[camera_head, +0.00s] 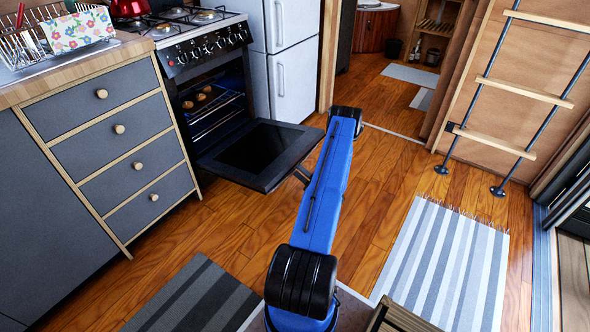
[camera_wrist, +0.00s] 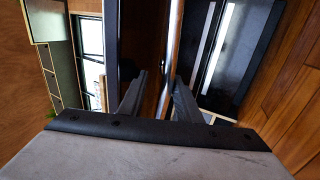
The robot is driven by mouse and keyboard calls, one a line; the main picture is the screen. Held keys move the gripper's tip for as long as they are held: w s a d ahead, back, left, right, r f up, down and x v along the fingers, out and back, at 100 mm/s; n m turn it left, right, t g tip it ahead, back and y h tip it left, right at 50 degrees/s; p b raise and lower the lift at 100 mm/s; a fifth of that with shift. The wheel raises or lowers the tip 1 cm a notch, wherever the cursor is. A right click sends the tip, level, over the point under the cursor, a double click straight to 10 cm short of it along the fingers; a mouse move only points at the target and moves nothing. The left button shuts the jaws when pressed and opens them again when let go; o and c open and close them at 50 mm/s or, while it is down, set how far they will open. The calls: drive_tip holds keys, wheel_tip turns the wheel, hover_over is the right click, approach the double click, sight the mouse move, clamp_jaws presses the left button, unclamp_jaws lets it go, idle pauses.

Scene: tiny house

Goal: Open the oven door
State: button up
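The oven (camera_head: 207,90) stands against the counter, and its door (camera_head: 258,152) is folded down, nearly level, with the lit racks and some round food showing inside. My blue arm reaches towards the door's right side. My gripper (camera_head: 303,175) is beside the door's outer right edge, mostly hidden by my arm. In the wrist view, the two dark fingers of my gripper (camera_wrist: 160,78) are apart. A shiny bar (camera_wrist: 172,45), apparently the door handle, shows between them; I cannot tell whether they touch it.
Drawers (camera_head: 120,140) stand left of the oven and a white fridge (camera_head: 290,65) behind it. A striped rug (camera_head: 445,265) lies at right, near a ladder (camera_head: 523,95). A dark mat (camera_head: 195,300) lies in front. Wooden floor between is clear.

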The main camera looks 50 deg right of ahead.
drive_tip(key=shift+s, duration=0.1)
drive_tip(key=v, duration=1.7)
drive_tip(key=shift+s+f, duration=0.1)
drive_tip(key=shift+f, duration=0.05)
